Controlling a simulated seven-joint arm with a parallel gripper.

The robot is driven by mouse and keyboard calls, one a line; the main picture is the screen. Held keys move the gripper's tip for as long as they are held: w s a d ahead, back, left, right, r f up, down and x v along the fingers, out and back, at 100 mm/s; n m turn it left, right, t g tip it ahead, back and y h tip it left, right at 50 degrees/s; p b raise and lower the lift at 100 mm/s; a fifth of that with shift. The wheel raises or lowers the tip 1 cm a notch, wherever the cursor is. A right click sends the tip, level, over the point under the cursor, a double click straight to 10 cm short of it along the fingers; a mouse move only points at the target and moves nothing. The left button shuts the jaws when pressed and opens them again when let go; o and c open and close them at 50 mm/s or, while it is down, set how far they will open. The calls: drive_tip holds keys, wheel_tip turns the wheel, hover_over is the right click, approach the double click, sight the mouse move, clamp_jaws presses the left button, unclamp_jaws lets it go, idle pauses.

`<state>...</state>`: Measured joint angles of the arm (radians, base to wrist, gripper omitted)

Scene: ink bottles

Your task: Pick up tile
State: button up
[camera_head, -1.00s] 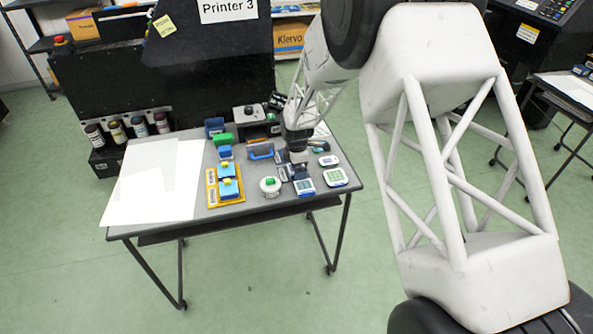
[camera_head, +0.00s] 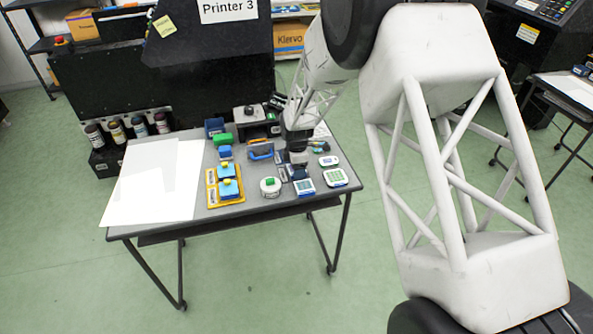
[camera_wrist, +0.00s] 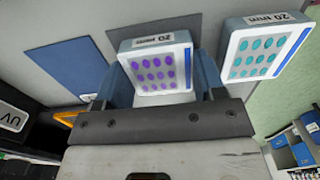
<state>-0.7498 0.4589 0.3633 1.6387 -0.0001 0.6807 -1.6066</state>
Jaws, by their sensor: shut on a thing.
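In the wrist view, a white tile (camera_wrist: 160,72) with purple dots, a blue strip along one edge and a "20 mm" label sits between the two fingers of my gripper (camera_wrist: 163,84). The gripper is shut on it. A similar tile with teal dots (camera_wrist: 265,46) lies just to the right, apart from the held one. In the head view my gripper (camera_head: 298,170) is low over the right part of the table, and the held tile is hard to make out there. White tiles (camera_head: 305,187) and (camera_head: 335,178) show near the front right of the gripper.
The grey table (camera_head: 240,212) also carries a yellow tray (camera_head: 211,197) with blue blocks, a round white container (camera_head: 270,188) and a white sheet (camera_head: 150,185). Dark printer equipment (camera_head: 165,80) stands behind. In the wrist view, flat blue (camera_wrist: 68,72) and grey (camera_wrist: 195,15) patches show.

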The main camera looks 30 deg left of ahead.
drive_tip(key=shift+r, duration=0.1)
drive_tip(key=shift+r, duration=0.75)
wheel_tip(320, 180, up, 2)
drive_tip(key=shift+r, duration=0.1)
drive_tip(key=s+d, duration=0.3)
drive_tip(key=s, duration=0.1)
drive_tip(key=s+d, duration=0.4)
drive_tip(key=s+d+r, duration=0.1)
drive_tip(key=s+d, duration=0.2)
drive_tip(key=shift+s+d, duration=0.35)
drive_tip(key=shift+s, duration=0.05)
